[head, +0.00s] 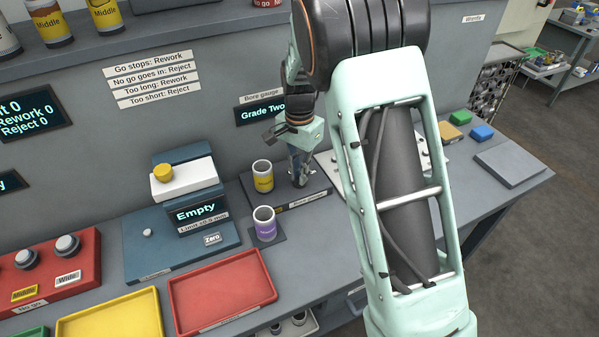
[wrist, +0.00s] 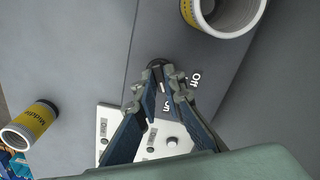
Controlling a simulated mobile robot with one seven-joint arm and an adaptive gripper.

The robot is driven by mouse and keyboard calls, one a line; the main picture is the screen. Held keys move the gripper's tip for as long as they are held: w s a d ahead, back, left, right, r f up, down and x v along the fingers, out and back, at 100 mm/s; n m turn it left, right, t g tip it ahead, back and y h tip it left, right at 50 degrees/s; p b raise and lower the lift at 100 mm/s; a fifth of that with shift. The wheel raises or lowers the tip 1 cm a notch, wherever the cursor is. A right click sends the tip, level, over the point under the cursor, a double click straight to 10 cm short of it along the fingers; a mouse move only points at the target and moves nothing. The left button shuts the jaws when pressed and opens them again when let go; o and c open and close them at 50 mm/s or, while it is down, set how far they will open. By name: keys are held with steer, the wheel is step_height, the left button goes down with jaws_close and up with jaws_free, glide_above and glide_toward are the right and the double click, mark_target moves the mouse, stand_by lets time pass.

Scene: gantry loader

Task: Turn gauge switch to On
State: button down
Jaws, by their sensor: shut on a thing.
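The gauge switch (wrist: 157,65) is a small dark knob on the dark base of the bore gauge (head: 318,187). My gripper (wrist: 160,72) is shut on it, with the fingertips on either side of the knob. In the head view my gripper (head: 300,178) points down at the base, and the switch is hidden behind it. Another short white label (wrist: 167,108) shows between the fingers. Which way the knob points cannot be told.
A yellow-banded sleeve (head: 263,176) stands close left of my gripper on the gauge base. A purple-banded sleeve (head: 265,224) stands in front. A white plate with holes (wrist: 108,120) is close by. The gauge display (head: 262,112) reads "Grade Two".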

steer(key=c, duration=2)
jaws_free()
step_height(320, 180, up, 12)
steer(key=shift+r, duration=0.1)
